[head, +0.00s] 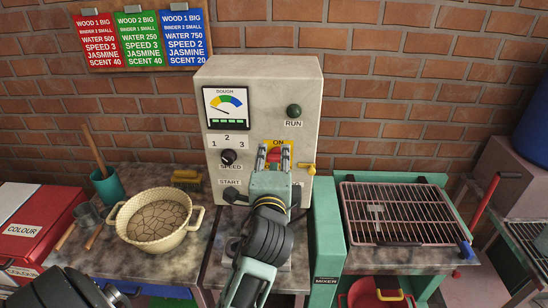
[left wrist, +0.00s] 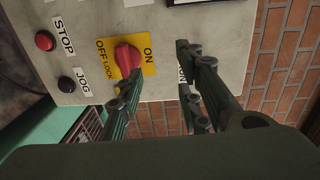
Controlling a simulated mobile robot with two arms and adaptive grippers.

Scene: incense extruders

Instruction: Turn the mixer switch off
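The mixer's red switch knob (head: 274,153) sits on a yellow plate marked ON at its top, on the front of the beige control box (head: 262,85). My left gripper (head: 273,155) is in front of it and hides much of the plate. In the left wrist view the red knob (left wrist: 127,57) shows on the yellow plate, with ON to its right and OFF and LOCK to its left. My left gripper (left wrist: 163,75) is open there, one fingertip overlapping the knob's lower edge, the other right of the plate. Contact cannot be told. My right gripper is out of view.
In the left wrist view, a red STOP button (left wrist: 44,41) and black JOG button (left wrist: 66,84) lie left of the switch. A speed knob (head: 228,157) is left on the box. A cream bowl (head: 157,222) stands left, a wire rack (head: 400,213) right.

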